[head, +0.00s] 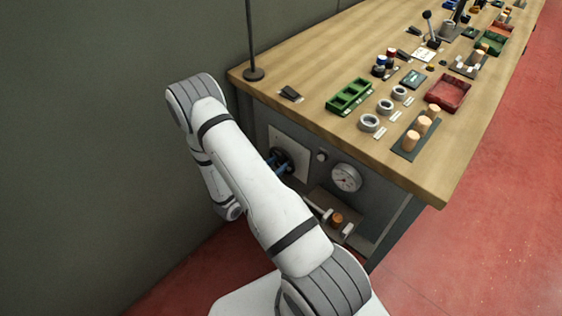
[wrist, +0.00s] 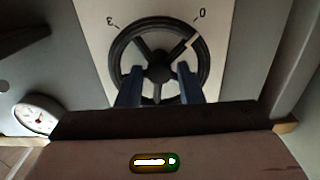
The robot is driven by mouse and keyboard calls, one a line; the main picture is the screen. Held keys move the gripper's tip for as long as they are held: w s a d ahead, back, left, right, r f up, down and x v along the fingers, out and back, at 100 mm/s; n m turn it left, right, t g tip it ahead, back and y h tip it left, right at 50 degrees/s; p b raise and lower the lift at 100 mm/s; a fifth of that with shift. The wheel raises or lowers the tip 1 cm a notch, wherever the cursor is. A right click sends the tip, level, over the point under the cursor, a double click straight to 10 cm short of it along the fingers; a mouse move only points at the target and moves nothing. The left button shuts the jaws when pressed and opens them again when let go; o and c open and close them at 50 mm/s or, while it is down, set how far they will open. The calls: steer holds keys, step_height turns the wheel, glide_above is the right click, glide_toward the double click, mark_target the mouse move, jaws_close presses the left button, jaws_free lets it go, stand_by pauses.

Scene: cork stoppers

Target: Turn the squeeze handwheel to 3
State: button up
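The squeeze handwheel (head: 290,154) is a black spoked wheel on a pale plate on the bench's front. In the wrist view, the handwheel (wrist: 160,72) faces me, with a white mark on its rim close to the 0 label (wrist: 202,13). The 3 label (wrist: 111,22) is on the other side of the plate; both labels appear upside down. My gripper (head: 281,167) has two blue fingers at the wheel. In the wrist view, my gripper (wrist: 159,86) is open, one finger on each side of the hub, overlapping the wheel's near part. Whether they touch it is unclear.
A round gauge (head: 346,177) and a small knob (head: 321,156) are right of the wheel. A brown shelf (head: 322,203) with an orange-brown piece sits below. The wooden bench top (head: 310,78) overhangs, holding trays, rings and cork stoppers (head: 412,141). A dark wall stands at left.

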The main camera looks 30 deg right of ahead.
steer(key=shift+x, duration=1)
steer(key=c, duration=0.6)
steer(key=shift+d, duration=0.1)
steer(key=shift+c, duration=0.5)
